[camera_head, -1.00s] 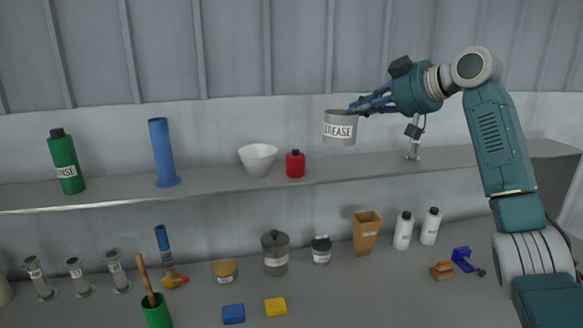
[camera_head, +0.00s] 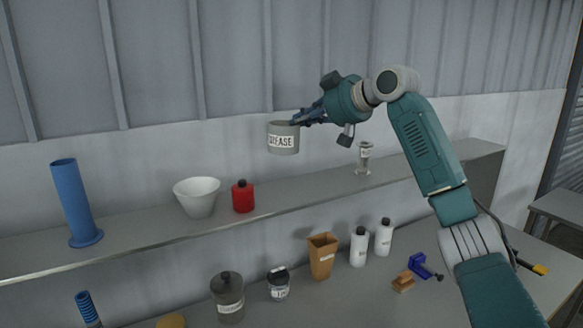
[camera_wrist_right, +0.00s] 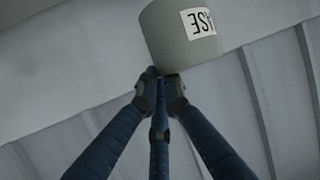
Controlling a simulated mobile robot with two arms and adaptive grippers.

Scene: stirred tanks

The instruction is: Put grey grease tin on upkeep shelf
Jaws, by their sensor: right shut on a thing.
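The grey grease tin (camera_head: 283,138) has a white label with dark letters reading "GREASE". My right gripper (camera_head: 297,122) is shut on the tin's right side near the rim and holds it in the air above the shelf. The long grey shelf (camera_head: 310,196) runs along the wall below the tin. I see no sign naming it as the upkeep shelf. My left gripper is out of view.
On the shelf stand a blue cylinder (camera_head: 74,200), a white bowl (camera_head: 197,198), a red bottle (camera_head: 243,197) and a glass-like cylinder (camera_head: 363,158). The shelf is bare between the red bottle and that cylinder. Below are a lidded pot (camera_head: 228,296), brown holder (camera_head: 322,256) and white bottles (camera_head: 359,246).

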